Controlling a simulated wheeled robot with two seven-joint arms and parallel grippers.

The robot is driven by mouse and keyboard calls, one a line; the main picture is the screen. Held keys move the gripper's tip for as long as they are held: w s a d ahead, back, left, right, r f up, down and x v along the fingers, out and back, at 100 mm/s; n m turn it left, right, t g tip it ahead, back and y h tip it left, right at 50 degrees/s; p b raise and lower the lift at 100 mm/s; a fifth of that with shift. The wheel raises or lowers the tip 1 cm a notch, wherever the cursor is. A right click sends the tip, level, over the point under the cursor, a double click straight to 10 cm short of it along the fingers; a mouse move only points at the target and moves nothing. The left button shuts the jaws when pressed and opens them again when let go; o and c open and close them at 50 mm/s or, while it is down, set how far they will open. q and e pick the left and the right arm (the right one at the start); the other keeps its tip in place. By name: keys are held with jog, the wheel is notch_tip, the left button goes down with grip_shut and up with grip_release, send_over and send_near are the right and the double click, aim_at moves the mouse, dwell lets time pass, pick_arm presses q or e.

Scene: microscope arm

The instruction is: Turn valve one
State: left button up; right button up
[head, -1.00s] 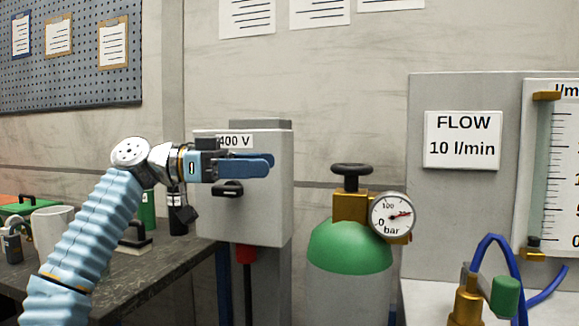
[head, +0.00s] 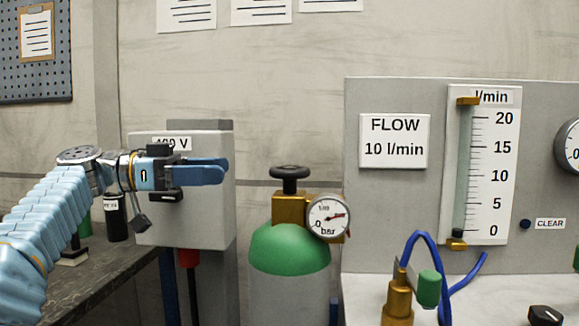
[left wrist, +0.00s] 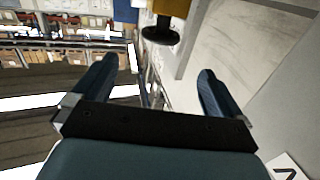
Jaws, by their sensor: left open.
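A black handwheel (head: 290,173) sits on a brass valve body (head: 289,208) on top of a green-shouldered gas cylinder (head: 288,250) in the head view. No "one" label is readable on any valve. A brass fitting with a green knob (head: 429,288) stands at lower right of it. My left gripper (head: 222,171) is open and empty, in front of the grey 400 V box and left of the handwheel, apart from it. In the left wrist view its two blue fingers (left wrist: 155,85) are spread, with the black handwheel (left wrist: 160,36) beyond them. My right gripper is not in view.
A round gauge (head: 328,216) is attached right of the brass body. A flow panel (head: 390,220) with a scale tube (head: 466,165) and blue hose (head: 412,240) stands right.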

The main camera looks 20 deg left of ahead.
aim_at(290, 167)
pick_arm(q)
jog(key=x, duration=1.3)
jog(key=shift+w+d, duration=0.2)
jog(key=c, duration=1)
jog(key=shift+o, duration=0.2)
jog(key=shift+w+r+m+g+h+p, duration=0.1)
jog(key=shift+r+m+g+h+p, duration=0.3)
jog(key=shift+p, duration=0.55)
jog(key=shift+f+m+g, duration=0.25)
jog(key=shift+m+g, duration=0.15)
jog(key=shift+g, duration=0.3)
jog(key=shift+m+g+h, duration=0.5)
jog(key=shift+m+g, duration=0.2)
jog(key=shift+g, duration=0.4)
jog(key=shift+f, duration=0.1)
jog(key=o, duration=1)
jog(key=shift+c, duration=0.2)
